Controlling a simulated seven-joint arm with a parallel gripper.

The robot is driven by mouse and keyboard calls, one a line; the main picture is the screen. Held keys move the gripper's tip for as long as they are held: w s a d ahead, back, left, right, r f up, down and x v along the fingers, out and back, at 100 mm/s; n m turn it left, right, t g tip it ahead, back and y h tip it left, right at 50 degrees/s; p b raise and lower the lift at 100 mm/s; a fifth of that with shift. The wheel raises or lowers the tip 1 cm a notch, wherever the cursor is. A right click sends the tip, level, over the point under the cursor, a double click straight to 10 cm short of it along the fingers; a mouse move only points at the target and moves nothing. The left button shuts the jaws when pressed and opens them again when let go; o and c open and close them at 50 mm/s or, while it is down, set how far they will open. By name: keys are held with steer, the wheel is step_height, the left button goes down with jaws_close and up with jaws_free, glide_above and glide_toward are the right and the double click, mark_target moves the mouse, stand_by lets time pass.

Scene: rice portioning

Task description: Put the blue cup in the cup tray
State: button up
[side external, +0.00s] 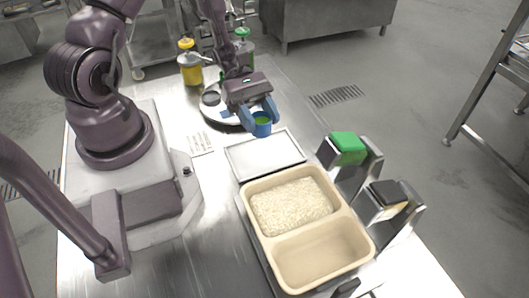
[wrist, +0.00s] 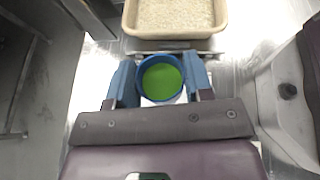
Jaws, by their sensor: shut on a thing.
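My gripper (side external: 262,113) is shut on the blue cup (side external: 262,129), with one blue finger on each side of it. The cup looks upright, and its inside is bright green. In the wrist view the cup (wrist: 160,60) sits between the fingers of my gripper (wrist: 159,82). A shallow, pale rectangular tray (side external: 265,155) lies on the metal table, just in front of the cup in the side view. It looks empty. The cup appears held above the table near the tray's back edge; the exact gap cannot be told.
A beige two-part container (side external: 355,241) stands beyond the tray, with rice (side external: 292,205) in one part. Stands with a green block (side external: 348,143) and a black block (side external: 388,193) are on the right. A round plate (side external: 211,112) and a yellow bottle (side external: 190,70) are behind.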

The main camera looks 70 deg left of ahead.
mark_target(264, 153)
steer(key=shift+w+a+n+t, duration=0.1)
steer(key=shift+w+n+t, duration=0.3)
steer(key=shift+t, duration=0.1)
steer(key=shift+w+a+f, duration=0.1)
steer(key=shift+f, duration=0.25)
step_height(264, 153, down, 7)
steer(key=shift+f, duration=0.2)
steer(key=o, duration=0.9)
steer(key=shift+f, duration=0.1)
